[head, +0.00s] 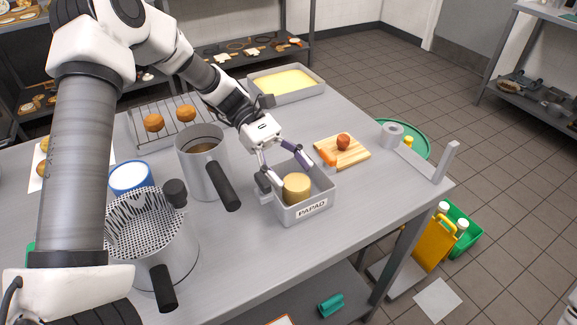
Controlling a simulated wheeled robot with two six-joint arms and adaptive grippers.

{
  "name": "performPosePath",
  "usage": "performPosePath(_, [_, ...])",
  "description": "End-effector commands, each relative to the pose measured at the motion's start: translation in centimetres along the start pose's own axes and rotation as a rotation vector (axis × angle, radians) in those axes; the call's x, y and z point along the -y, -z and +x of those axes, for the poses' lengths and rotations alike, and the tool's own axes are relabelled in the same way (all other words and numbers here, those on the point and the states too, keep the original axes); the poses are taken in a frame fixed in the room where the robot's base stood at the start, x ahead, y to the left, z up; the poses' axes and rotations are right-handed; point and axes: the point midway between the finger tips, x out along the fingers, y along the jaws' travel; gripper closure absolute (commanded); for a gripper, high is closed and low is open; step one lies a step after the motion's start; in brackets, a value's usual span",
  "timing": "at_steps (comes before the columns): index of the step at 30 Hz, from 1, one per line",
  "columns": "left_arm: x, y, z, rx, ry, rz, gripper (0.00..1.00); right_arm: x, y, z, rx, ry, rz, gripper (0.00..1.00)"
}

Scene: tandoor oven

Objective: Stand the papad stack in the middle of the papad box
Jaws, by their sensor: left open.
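The papad box (312,209) is a grey open box with a "PAPAD" label, on the metal table near its front right. The papad stack (297,187) is a short tan cylinder that stands upright inside the box, near the middle. My left gripper (296,174) reaches down over the box from the upper left. Its fingers are spread apart, one to the left of the stack and one to the right and behind it. I cannot tell whether either finger touches the stack. My right gripper is not in view.
A metal jug (203,163) with a black handle stands left of the box. A perforated pot (150,235) is at the front left. A cutting board (354,153) with orange and red food lies behind the box to the right. A tray (312,91) of yellow food is at the back.

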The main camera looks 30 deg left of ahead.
Motion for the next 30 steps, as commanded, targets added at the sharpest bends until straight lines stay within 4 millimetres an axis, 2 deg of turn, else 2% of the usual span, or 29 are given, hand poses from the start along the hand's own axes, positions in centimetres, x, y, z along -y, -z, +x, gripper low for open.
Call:
performPosePath(5, [0.0, -1.2, -0.6, -0.001, -0.002, 0.004, 0.31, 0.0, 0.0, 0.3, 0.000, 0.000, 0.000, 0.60])
performPosePath(15, [-0.1, -1.0, -9.4, -0.002, -0.005, 0.002, 0.31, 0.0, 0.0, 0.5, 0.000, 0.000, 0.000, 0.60])
performPosePath(18, [-0.1, -1.0, -11.2, 0.000, -0.003, 0.000, 0.31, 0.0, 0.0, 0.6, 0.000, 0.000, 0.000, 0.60])
performPosePath(22, [-0.1, -1.1, -12.4, -0.001, -0.001, 0.000, 0.31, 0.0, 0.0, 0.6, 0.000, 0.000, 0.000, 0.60])
performPosePath(30, [0.0, -1.1, -12.5, 0.000, 0.000, 0.000, 0.31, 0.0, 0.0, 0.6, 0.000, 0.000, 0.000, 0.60])
